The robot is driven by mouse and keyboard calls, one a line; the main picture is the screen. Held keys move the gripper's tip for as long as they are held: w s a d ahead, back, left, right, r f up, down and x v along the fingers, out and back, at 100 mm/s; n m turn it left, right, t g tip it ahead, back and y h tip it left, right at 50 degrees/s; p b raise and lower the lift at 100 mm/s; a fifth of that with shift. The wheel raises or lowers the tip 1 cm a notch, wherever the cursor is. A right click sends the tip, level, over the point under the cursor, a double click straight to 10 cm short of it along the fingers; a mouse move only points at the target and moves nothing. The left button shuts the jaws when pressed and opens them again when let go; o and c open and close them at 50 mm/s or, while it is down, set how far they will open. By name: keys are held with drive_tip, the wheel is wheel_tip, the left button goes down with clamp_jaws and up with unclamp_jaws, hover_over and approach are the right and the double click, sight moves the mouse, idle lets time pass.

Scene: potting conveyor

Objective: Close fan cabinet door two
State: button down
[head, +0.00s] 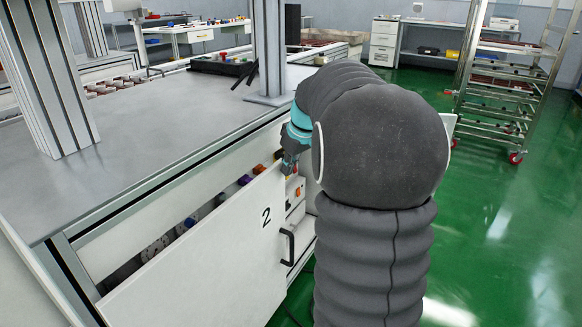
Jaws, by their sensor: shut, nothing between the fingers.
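The cabinet door marked 2 (200,262) is a white panel with a black handle (287,246) near its right edge. It stands partly open, with a gap along its top that shows the cabinet inside. My gripper (289,170), dark with a teal part above it, is shut and empty at the door's upper right corner. Whether it touches the door cannot be told. My grey-sleeved arm hides the area to the right of the door.
The grey worktop (160,150) with metal posts lies above the cabinet. Coloured parts and fans sit inside, behind the door. Another white panel (25,275) stands at the lower left. A wheeled rack (505,90) is at the back right. Green floor is clear at right.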

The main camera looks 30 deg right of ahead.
drive_tip(key=shift+w+a+r, duration=0.25)
drive_tip(key=shift+w+a, duration=0.05)
drive_tip(key=shift+w, duration=0.3)
drive_tip(key=shift+d, duration=0.15)
drive_tip(key=shift+s+d+f, duration=0.15)
drive_tip(key=shift+s+f, duration=0.05)
drive_tip(key=shift+s, duration=0.3)
drive_tip(key=s+d+r, duration=0.3)
drive_tip(key=s+r, duration=0.4)
drive_tip(key=r, duration=0.2)
drive_tip(key=shift+d, duration=0.35)
drive_tip(key=shift+r, duration=0.1)
